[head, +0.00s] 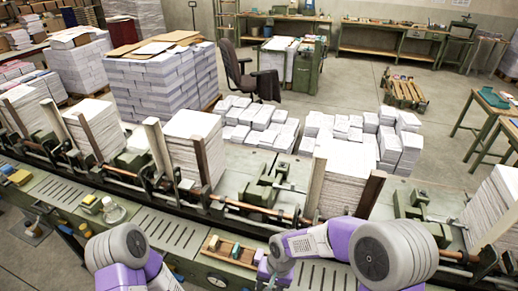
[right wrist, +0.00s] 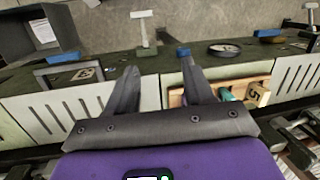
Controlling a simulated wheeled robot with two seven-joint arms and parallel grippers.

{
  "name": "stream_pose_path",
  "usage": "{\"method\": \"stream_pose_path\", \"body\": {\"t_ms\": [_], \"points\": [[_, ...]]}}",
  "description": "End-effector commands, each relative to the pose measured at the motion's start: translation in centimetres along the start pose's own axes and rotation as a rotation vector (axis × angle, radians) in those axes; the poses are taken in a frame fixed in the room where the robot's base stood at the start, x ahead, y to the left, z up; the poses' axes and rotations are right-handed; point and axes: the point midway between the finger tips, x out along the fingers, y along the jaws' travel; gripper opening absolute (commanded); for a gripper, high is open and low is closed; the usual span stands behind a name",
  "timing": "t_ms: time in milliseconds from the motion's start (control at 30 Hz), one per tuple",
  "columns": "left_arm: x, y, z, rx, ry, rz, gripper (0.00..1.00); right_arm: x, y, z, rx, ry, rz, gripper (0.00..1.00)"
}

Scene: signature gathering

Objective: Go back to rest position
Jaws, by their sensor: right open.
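My right gripper (right wrist: 158,82) shows in the right wrist view. Its two dark fingers stand apart with nothing between them. They are over the edge of the green machine bench (right wrist: 40,82), beside a small wooden tray (right wrist: 176,98). In the head view my right arm (head: 375,250) reaches in from the lower right, its wrist bent down near the bench. My left arm (head: 120,250) shows at the lower left, and its gripper is out of sight.
The wooden tray also shows in the head view (head: 238,264), holding small blocks. Tall paper stacks (head: 195,140) stand along the machine behind the bench. A round dark dish (right wrist: 225,48) and a pale T-shaped piece (right wrist: 143,32) are on the bench. Open floor (head: 350,80) lies farther back.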

Motion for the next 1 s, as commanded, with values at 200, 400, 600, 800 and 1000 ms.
{"method": "stream_pose_path", "body": {"t_ms": [200,400,600,800,1000], "points": [[0.0,0.0,0.0,-0.001,-0.001,0.0,0.0,9.3,6.0,2.7,0.002,-0.021,-0.121,0.52],[0.0,0.0,0.0,0.0,0.0,0.0,0.0,13.9,9.9,6.1,0.015,0.024,-0.177,0.52],[1.9,-0.7,-0.1,0.0,0.0,0.0,0.0,17.5,12.1,7.8,0.013,0.072,-0.185,0.52],[5.9,-2.3,-0.2,-0.001,-0.001,0.0,0.0,21.7,12.8,7.2,0.013,0.073,-0.184,0.52],[10.7,-4.0,-0.4,-0.001,-0.001,0.0,0.0,26.6,13.7,6.7,0.013,0.073,-0.184,0.52]]}}
